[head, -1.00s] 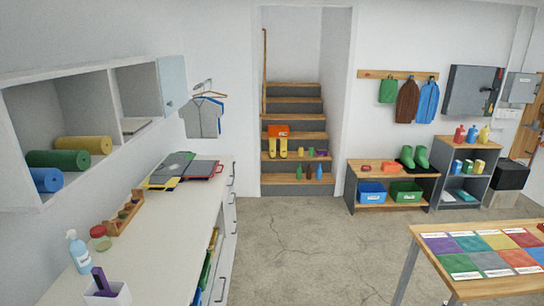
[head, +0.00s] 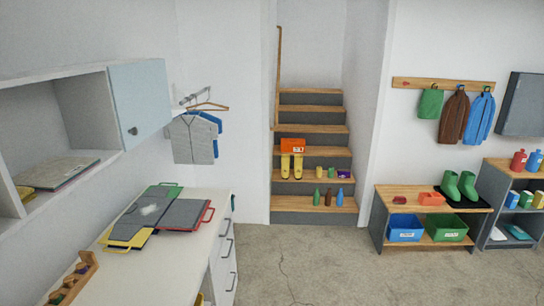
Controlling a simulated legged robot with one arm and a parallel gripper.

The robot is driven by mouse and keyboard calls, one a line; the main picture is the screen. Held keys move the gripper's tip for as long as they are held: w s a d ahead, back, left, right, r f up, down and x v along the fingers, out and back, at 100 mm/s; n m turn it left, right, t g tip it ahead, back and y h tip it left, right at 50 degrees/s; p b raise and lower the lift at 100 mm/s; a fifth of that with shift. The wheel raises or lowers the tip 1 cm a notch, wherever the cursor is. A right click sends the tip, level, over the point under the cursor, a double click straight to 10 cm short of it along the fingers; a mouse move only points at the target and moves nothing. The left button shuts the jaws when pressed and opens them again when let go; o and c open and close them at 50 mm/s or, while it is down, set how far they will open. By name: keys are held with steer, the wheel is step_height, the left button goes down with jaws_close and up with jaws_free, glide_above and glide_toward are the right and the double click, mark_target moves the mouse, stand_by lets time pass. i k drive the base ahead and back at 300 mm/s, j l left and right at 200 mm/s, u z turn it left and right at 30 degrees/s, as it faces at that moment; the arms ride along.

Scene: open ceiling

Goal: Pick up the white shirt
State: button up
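A light grey-white shirt (head: 190,139) hangs on a hanger from a short wall rail (head: 195,97), above the far end of the counter on the left. A blue garment (head: 214,121) hangs right behind it and is mostly hidden. An empty-looking wooden hanger (head: 208,107) shows at the same rail. My gripper is not in view.
The white counter (head: 150,272) with drawers runs along the left, holding grey boards (head: 165,217) with coloured edges. An open wall cabinet door (head: 140,103) sticks out near the shirt. The concrete floor (head: 330,270) is clear up to the stairs (head: 310,127).

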mark_target(192, 137)
steer(key=i, duration=1.8)
steer(key=i+u, duration=0.3)
steer(key=i, duration=0.3)
steer(key=i+u, duration=0.35)
steer(key=i, duration=0.2)
steer(key=i+l+u, duration=0.3)
steer(key=i, duration=0.3)
steer(key=i+u, duration=0.35)
steer(key=k, duration=0.1)
